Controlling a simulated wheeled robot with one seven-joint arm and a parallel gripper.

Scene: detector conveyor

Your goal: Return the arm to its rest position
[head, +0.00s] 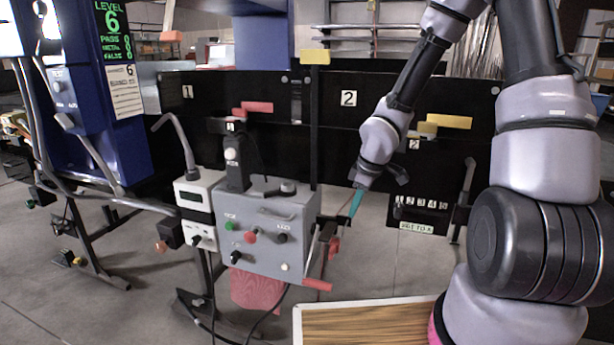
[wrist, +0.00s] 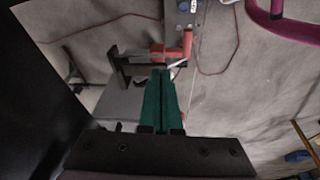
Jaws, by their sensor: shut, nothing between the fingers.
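My gripper (head: 356,203) hangs from my bent arm in the head view, pointing down with teal fingers. It is to the right of the grey control box (head: 275,232), in front of the black panel. In the wrist view the two green fingers of my gripper (wrist: 162,75) lie together with nothing between them. Beyond the fingertips is a red-handled part on a dark bracket (wrist: 172,52); I cannot tell the gap between them.
Black panels (head: 270,85) marked 1 and 2 stand behind. A blue cabinet (head: 105,150) is at the left. A wood-topped table (head: 365,325) is at the bottom. Red and black levers (head: 318,284) stick out at the control box's right side. Cables lie on the grey floor.

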